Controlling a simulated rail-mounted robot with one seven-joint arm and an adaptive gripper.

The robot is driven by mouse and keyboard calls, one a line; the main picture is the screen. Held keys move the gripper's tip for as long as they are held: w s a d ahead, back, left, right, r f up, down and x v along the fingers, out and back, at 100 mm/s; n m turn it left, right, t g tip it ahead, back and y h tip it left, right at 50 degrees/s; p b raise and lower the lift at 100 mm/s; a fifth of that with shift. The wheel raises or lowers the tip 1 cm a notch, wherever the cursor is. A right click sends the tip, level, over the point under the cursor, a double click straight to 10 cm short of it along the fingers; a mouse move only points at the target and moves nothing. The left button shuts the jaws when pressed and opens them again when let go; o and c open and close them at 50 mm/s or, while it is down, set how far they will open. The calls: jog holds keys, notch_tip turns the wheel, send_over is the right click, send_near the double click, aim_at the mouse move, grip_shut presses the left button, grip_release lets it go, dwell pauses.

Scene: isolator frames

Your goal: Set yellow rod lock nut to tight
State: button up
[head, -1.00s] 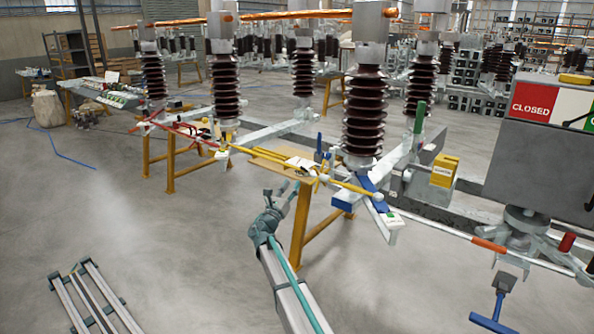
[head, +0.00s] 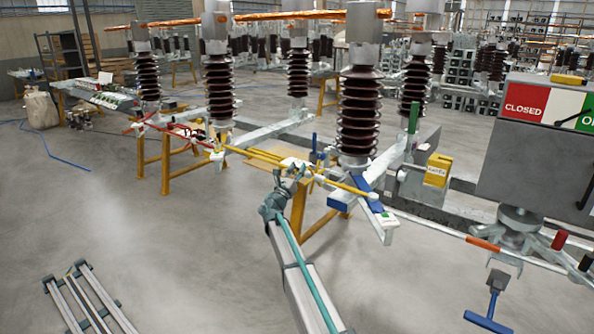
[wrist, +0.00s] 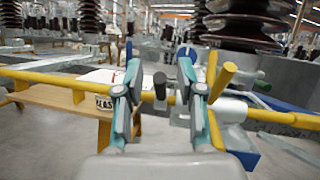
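The yellow rod (head: 258,158) runs across the middle of the head view, and it also crosses the wrist view (wrist: 45,82). In the wrist view a pale sleeve (wrist: 232,109) sits on the rod right of my gripper, with a yellow handle (wrist: 222,80) sticking up near it. A short black-tipped peg (wrist: 160,86) shows between my fingers. I cannot tell for sure which of these is the lock nut. My gripper (wrist: 160,75) is open, its fingers apart on either side of the peg with no visible contact. In the head view my gripper (head: 291,173) is close to the rod.
A wooden board on a yellow stand (wrist: 60,102) lies behind the rod. Dark ribbed insulators (head: 359,110) rise behind it. A blue bar (head: 350,190) and a grey box marked CLOSED (head: 530,150) are to the right.

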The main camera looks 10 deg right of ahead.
grip_shut()
